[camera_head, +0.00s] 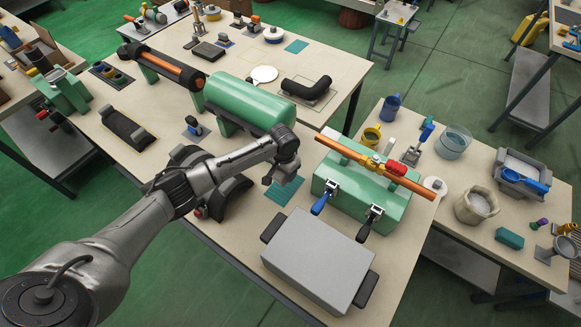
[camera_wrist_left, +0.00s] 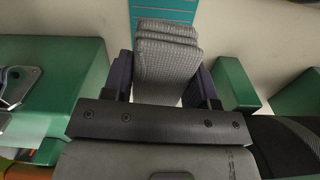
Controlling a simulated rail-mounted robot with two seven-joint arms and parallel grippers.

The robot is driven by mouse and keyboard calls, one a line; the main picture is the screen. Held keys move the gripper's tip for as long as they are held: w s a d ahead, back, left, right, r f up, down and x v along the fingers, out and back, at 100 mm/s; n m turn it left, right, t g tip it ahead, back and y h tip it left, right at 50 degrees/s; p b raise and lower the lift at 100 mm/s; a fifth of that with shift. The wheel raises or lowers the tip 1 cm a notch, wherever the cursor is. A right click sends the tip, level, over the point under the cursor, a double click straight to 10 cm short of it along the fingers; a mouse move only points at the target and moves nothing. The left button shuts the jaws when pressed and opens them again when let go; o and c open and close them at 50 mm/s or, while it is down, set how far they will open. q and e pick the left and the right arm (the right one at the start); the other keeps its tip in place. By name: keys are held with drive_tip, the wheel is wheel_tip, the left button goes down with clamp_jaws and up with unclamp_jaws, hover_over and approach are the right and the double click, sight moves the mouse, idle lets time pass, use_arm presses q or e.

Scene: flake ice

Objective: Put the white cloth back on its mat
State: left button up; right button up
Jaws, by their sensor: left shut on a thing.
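My left gripper (camera_head: 285,176) is over the table beside the green box. In the left wrist view it is shut on the folded cloth (camera_wrist_left: 167,62), which looks pale grey with a fine weave and several stacked layers. The cloth sits between the two dark fingers. A teal mat (camera_wrist_left: 163,9) with thin lines lies on the tabletop past the cloth's far end; the cloth covers part of it. In the head view the mat (camera_head: 284,193) shows just below the gripper, and the cloth is hidden. I cannot tell whether the cloth touches the mat. My right gripper is not in view.
The green box (camera_head: 338,207) with latches and a copper pipe on it stands close right of the gripper. A green cylinder (camera_head: 248,103) lies behind it. A grey case (camera_head: 318,262) lies in front.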

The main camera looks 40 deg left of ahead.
use_arm(q)
drive_tip(key=shift+a+f, duration=0.15)
drive_tip(key=shift+f, duration=0.15)
drive_tip(key=shift+s+r+p, duration=0.1)
drive_tip(key=shift+r+p, duration=0.05)
drive_tip(key=shift+p, duration=0.4)
drive_tip(key=shift+f+b, duration=0.95)
drive_tip(key=shift+f, duration=1)
drive_tip(key=shift+f+b, duration=0.5)
drive_tip(key=shift+f, duration=0.6)
drive_tip(key=shift+p, duration=0.3)
